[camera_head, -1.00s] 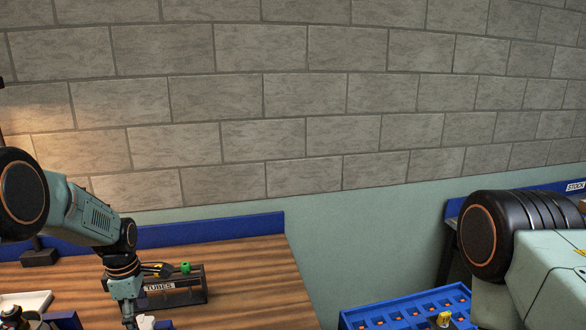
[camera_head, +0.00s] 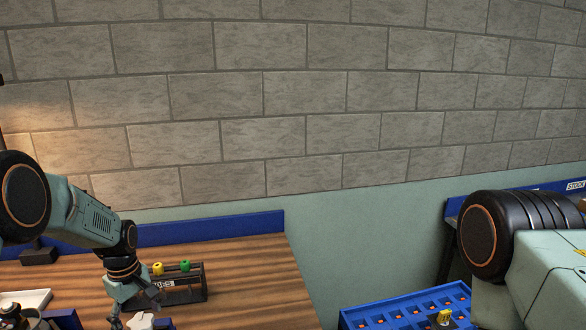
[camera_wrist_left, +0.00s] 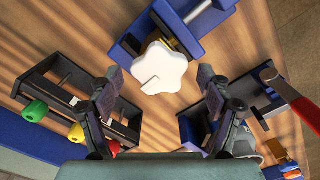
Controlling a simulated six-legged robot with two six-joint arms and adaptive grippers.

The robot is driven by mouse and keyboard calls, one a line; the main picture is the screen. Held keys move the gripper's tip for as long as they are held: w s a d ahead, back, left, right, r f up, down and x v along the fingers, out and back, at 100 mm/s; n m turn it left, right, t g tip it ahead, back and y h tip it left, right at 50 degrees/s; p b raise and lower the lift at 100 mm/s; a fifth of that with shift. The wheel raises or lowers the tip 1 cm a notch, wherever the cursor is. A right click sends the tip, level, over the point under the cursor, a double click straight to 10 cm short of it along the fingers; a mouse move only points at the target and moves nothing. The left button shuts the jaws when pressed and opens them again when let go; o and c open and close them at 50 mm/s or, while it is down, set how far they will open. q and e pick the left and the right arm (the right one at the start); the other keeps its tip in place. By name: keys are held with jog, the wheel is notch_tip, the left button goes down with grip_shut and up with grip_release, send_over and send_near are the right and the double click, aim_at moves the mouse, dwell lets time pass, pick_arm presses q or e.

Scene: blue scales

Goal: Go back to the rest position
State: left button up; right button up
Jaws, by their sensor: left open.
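My left gripper (camera_head: 137,308) is open over the wooden table, fingers spread and pointing down. In the left wrist view its two fingers (camera_wrist_left: 160,78) stand apart on either side of a white star-shaped knob (camera_wrist_left: 160,68). Nothing is held between them. The knob sits on a blue device (camera_wrist_left: 190,28); the knob also shows at the bottom edge of the head view (camera_head: 141,321). My right arm's shoulder shows at the right of the head view, but its gripper is out of view.
A white tray (camera_head: 28,301) lies at left. A blue compartment tray (camera_head: 405,310) is at lower right. The table's right part is bare.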

pick_arm(q)
jog(key=m+b, duration=0.1)
jog(key=m, duration=0.6)
jog(key=m+b, duration=0.1)
jog(key=m, duration=0.5)
dwell(0.4)
jog(key=shift+d, duration=0.1)
dwell(0.4)
